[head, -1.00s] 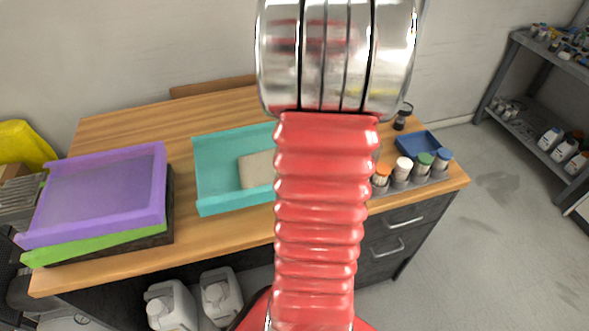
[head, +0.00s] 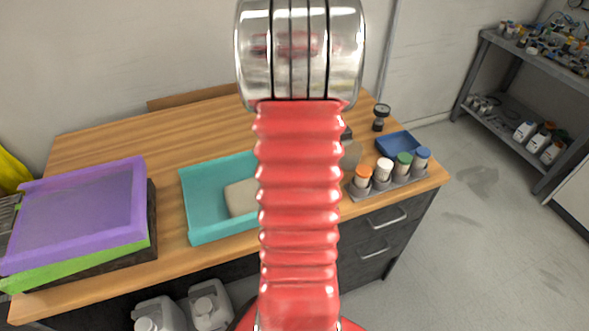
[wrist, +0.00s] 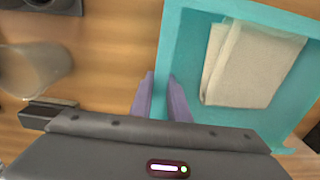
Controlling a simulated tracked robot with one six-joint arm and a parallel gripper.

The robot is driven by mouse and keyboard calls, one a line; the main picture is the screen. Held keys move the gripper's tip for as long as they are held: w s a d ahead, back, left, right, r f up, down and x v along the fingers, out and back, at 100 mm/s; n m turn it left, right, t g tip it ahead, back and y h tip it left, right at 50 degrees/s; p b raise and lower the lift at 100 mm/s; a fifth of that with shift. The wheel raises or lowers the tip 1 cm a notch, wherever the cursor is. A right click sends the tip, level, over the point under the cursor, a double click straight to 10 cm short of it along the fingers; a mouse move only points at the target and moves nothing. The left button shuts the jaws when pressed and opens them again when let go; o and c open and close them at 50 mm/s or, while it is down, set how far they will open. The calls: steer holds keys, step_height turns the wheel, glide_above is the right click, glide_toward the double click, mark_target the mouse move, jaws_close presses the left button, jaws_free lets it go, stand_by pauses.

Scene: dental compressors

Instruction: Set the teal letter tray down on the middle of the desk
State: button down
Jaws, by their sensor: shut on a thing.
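The teal letter tray (head: 208,235) shows left of my arm in the head view, over the front middle of the wooden desk (head: 165,125). A folded beige cloth (wrist: 255,65) lies in it. My gripper (wrist: 160,88) is shut on the tray's wall (wrist: 168,50) in the wrist view, one purple finger on each side. In the head view my red arm hides the gripper and the tray's right part. The tray looks about level and low over the desk; I cannot tell whether it touches.
A purple tray (head: 80,205) on a green tray (head: 75,263) stands left. To the right are several capped bottles in a rack (head: 388,184), a blue tray (head: 398,144) and a dark gauge-like item (head: 380,118). A clear cup (wrist: 38,70) is near my gripper. The back left desk is bare.

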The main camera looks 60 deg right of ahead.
steer(key=shift+f, duration=0.1)
steer(key=c, duration=1.7)
jaws_free()
step_height(320, 180, up, 12)
steer(key=shift+r, duration=0.1)
steer(key=w+a+r+n+t+h, duration=0.1)
steer(key=w+a+r+n, duration=0.3)
steer(key=a, duration=0.7)
steer(key=w+a+r+t, duration=0.1)
steer(key=w+a+r, duration=0.3)
steer(key=a, duration=0.6)
steer(key=s+a+n+t, duration=0.1)
steer(key=a, duration=0.5)
steer(key=s+a+n+t, duration=0.1)
steer(key=a, duration=0.6)
steer(key=s+a+n+t+y, duration=0.1)
steer(key=a+n, duration=0.1)
steer(key=a, duration=0.5)
steer(key=shift+s+a+f+t, duration=0.15)
steer(key=shift+s+f+t, duration=0.05)
steer(key=shift+f+t, duration=0.1)
